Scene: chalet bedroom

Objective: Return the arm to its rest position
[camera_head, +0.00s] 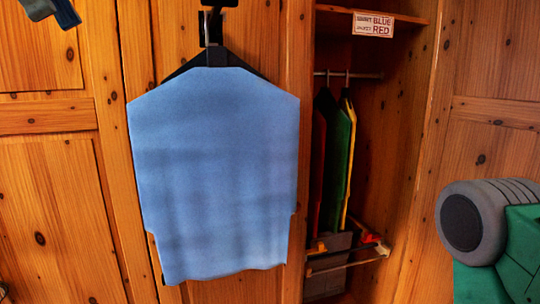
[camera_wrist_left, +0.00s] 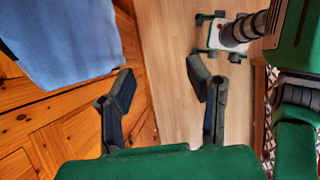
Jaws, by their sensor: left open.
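My left gripper (camera_head: 50,10) shows only in part at the top left corner of the head view. In the left wrist view, its two fingers (camera_wrist_left: 162,88) stand wide apart with only floor between them, so it is open and empty. A light blue garment (camera_head: 215,170) hangs on a black hanger (camera_head: 213,58) in front of the wooden wardrobe, to the right of my left gripper and apart from it. Part of the blue garment also shows at the top left of the left wrist view (camera_wrist_left: 65,40).
The open wardrobe compartment holds red, green (camera_head: 341,160) and yellow garments on a rail (camera_head: 350,75). A sign (camera_head: 373,25) reading BLUE and RED is on its upper shelf. A lower rack (camera_head: 345,260) juts out. Bare wooden floor (camera_wrist_left: 165,40) lies below my left gripper.

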